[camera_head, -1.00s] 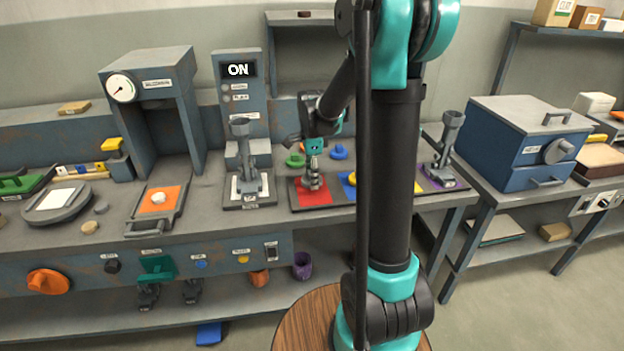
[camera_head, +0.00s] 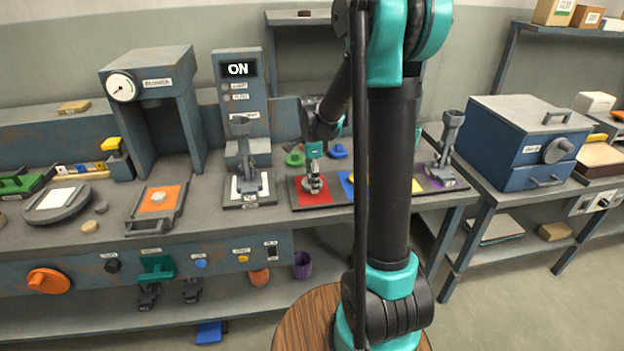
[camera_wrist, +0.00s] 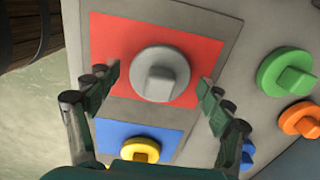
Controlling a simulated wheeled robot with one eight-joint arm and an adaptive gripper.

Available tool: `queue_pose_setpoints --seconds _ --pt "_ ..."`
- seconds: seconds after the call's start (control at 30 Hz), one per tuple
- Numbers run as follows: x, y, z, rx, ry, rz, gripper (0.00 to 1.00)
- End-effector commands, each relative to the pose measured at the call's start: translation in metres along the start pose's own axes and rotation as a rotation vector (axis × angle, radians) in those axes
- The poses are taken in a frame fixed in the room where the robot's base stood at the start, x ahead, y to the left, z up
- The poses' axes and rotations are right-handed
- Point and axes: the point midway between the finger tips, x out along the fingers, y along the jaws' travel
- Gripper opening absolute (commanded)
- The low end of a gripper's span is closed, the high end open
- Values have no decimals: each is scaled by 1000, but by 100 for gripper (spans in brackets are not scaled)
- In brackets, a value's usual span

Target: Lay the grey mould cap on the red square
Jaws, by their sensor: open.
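The grey mould cap (camera_wrist: 160,74) is a round disc with a raised grip bar. It lies on the red square (camera_wrist: 112,38), with red showing around it in the wrist view. My gripper (camera_wrist: 158,88) is open, its two fingers apart on either side of the cap, with gaps between them and it. In the head view my gripper (camera_head: 314,186) is over the red square (camera_head: 298,194) and largely hides the cap.
A blue square with a yellow cap (camera_wrist: 140,150) adjoins the red one. Green (camera_wrist: 286,72) and orange (camera_wrist: 300,119) caps lie on the bench to the right in the wrist view. A machine with an ON display (camera_head: 238,70) stands left of the squares.

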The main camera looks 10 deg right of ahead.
Motion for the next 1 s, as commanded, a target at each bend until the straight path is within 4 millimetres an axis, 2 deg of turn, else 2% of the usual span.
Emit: queue_pose_setpoints --seconds 0.17,0.5,0.7,0.87,1.0 --pt "-12 0 0 0 0 0 80" --pt "-76 0 0 0 0 0 80" --pt "-107 0 0 0 0 0 80" --pt "-119 0 0 -2 0 0 80" --pt "-116 12 -3 -79 -1 -19 80"
